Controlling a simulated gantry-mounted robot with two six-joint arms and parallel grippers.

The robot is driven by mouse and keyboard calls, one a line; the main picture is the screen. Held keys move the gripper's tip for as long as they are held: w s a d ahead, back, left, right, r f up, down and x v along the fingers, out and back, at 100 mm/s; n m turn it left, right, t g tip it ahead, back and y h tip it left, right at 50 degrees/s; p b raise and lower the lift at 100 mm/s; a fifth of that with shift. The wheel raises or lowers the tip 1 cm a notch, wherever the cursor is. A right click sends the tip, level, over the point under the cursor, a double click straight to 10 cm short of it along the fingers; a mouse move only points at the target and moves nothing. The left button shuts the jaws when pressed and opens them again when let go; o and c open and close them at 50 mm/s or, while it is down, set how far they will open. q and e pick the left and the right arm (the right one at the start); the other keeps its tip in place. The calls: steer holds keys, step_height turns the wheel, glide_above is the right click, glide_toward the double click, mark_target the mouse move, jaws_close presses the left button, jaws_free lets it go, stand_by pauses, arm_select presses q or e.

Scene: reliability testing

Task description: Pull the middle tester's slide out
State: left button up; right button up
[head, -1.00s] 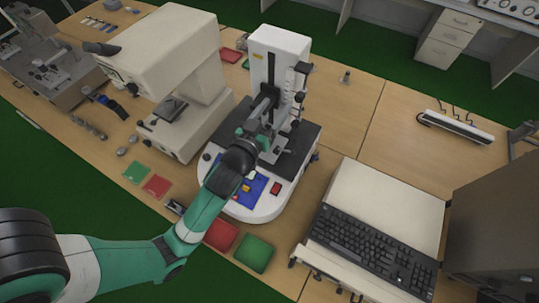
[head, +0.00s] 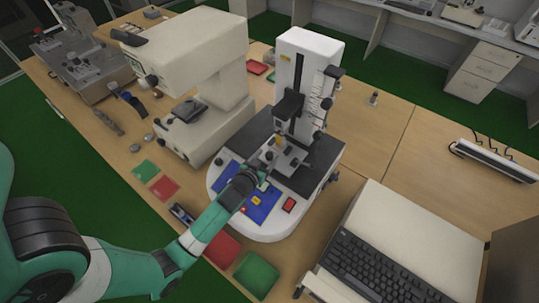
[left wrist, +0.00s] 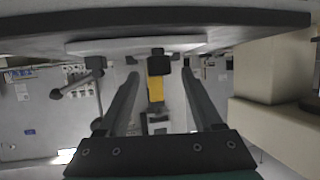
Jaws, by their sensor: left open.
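A white tester (head: 307,70) with an upright column stands on a dark-topped base with a blue front panel. Its small grey slide plate (head: 290,160) lies in front of the column, with a yellow part (head: 280,141) above it. My left gripper (head: 266,176) is just in front of the plate, over the base, with its fingers mostly hidden by the wrist. In the left wrist view the open fingers (left wrist: 162,95) stand either side of a yellow part with a black end (left wrist: 156,88). I cannot tell whether they touch it. My right gripper is not in view.
A cream machine (head: 190,55) stands close on the left, with a grey machine (head: 85,60) beyond it. Red (head: 222,247) and green (head: 256,275) trays lie before the white tester. A keyboard (head: 370,270) is at right. The table behind it is mostly clear.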

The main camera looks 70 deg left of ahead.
arm_select(q)
steer(key=shift+x, duration=1.35)
jaws_close()
stand_by(0.3)
